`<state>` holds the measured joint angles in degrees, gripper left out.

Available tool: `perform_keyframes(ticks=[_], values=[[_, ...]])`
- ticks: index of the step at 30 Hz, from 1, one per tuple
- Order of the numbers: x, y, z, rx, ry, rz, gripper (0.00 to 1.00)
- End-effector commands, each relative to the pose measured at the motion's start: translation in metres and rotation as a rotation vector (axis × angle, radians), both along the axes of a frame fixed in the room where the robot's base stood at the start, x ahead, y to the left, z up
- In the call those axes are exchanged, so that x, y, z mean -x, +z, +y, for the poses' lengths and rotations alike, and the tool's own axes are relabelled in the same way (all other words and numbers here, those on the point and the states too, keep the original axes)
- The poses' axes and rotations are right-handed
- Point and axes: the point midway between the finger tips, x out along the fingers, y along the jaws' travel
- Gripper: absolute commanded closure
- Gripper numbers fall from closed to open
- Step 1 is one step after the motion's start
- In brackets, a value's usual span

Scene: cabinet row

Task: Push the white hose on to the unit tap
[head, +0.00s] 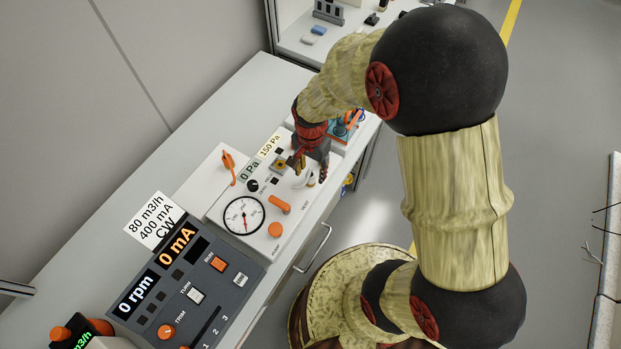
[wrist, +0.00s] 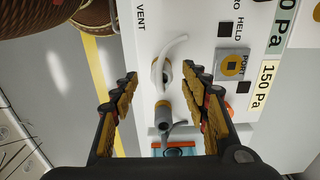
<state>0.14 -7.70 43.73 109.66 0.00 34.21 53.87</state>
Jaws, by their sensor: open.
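The white hose (wrist: 175,46) is a short curved white tube in the wrist view, lying over the unit's white panel near a pale round fitting. A grey cylindrical fitting with a small side lever, which looks like the unit tap (wrist: 163,116), stands just below it in that view; I cannot tell whether the two touch. My gripper (wrist: 160,70) is open, with one finger on each side of the hose's lower end and nothing clamped. In the head view my gripper (head: 309,172) is low over the unit's far end and partly hides the hose and tap.
The white unit has a round dial (head: 243,216), an orange handle (head: 280,204) and a 150 Pa display. A dark control box (head: 183,275) stands nearer on the grey counter (head: 107,232). Open floor lies to the right.

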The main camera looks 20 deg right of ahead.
Motion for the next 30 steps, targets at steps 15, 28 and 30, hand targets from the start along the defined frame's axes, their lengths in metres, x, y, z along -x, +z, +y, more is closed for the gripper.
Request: perform_keyframes(ticks=[15,28,30], values=[[-0.003,-0.034,0.000,0.000,0.000,0.001,0.55],[-0.003,-0.034,0.000,0.000,0.000,0.001,0.75],[-0.003,-0.034,0.000,0.000,0.000,0.001,0.79]])
